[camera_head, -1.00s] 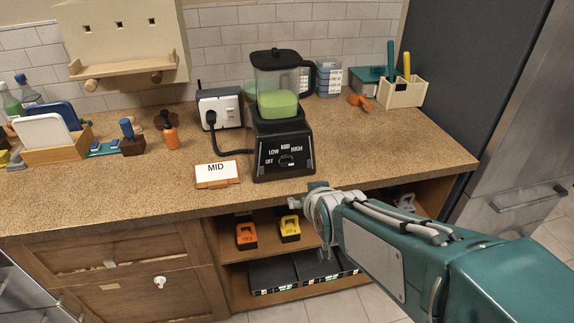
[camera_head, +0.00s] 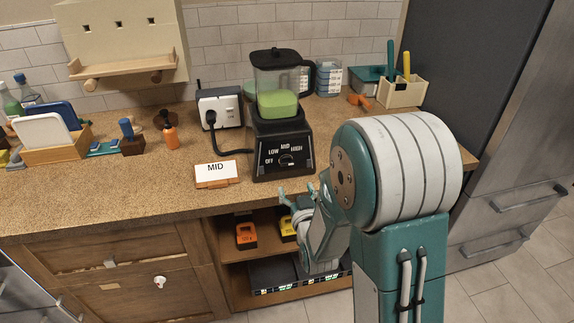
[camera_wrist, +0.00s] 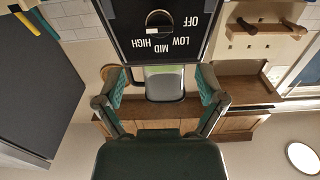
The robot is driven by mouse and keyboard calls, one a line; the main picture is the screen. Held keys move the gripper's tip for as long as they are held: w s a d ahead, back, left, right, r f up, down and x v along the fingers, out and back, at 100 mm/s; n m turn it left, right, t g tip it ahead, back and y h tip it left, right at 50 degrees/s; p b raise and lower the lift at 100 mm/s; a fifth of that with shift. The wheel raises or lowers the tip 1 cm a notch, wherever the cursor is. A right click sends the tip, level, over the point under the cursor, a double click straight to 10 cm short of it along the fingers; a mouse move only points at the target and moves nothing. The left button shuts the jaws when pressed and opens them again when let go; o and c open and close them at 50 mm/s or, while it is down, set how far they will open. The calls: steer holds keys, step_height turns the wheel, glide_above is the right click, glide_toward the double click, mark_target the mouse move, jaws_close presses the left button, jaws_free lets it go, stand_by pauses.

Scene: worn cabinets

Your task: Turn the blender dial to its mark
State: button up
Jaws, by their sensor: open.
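The black blender (camera_head: 283,110) stands upright on the counter, with green contents in its jar. Its front panel reads OFF, LOW, MID and HIGH around a round black dial (camera_head: 286,160). I cannot tell for sure which label the dial points to. The panel and dial (camera_wrist: 158,18) appear upside down at the top of the wrist view. A white card reading MID (camera_head: 216,168) stands left of the blender. My gripper (camera_head: 298,192) is below and in front of the panel, apart from the dial. Its two fingers (camera_wrist: 160,86) are spread and empty in the wrist view.
The counter edge and open shelf, with an orange weight (camera_head: 246,236) and a yellow one (camera_head: 288,228), lie near my gripper. A socket box (camera_head: 221,108) with a black cord stands left of the blender.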

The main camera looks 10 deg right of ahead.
mark_target(287, 165)
steer(key=w, duration=1)
steer(key=c, duration=1.2)
